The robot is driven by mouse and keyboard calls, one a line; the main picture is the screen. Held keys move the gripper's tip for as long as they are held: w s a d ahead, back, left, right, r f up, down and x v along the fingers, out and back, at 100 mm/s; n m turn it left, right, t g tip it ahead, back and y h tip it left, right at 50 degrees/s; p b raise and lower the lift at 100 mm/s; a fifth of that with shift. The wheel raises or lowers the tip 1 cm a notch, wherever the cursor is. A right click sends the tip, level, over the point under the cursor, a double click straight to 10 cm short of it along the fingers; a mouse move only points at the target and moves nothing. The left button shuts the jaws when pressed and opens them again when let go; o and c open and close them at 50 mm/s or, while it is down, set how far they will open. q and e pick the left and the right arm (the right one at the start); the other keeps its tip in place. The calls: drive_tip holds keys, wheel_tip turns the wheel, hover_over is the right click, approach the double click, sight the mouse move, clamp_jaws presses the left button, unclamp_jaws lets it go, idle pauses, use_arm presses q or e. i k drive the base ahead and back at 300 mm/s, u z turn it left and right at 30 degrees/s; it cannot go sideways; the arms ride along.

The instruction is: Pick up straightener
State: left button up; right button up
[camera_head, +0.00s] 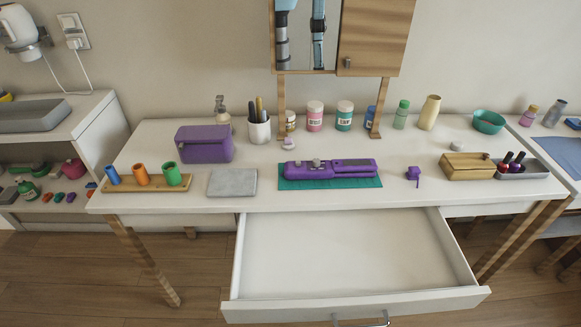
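A purple straightener (349,171) lies lengthwise, left to right, on a teal mat (330,184) near the front middle of the white table. It looks closed, with grey parts on its top towards the left and a dark strip towards the right. Nothing touches it from above. Neither of my grippers is in view.
An empty drawer (345,250) stands pulled out below the mat. A grey slab (232,182), purple case (205,144) and wooden holder (146,184) with coloured tubes are to the left. A small purple item (413,174) and wooden box (466,166) are to the right. Bottles line the back.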

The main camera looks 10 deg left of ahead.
sight(346, 168)
drive_tip(key=u, duration=0.2)
drive_tip(key=i, duration=0.35)
drive_tip(key=u, duration=0.45)
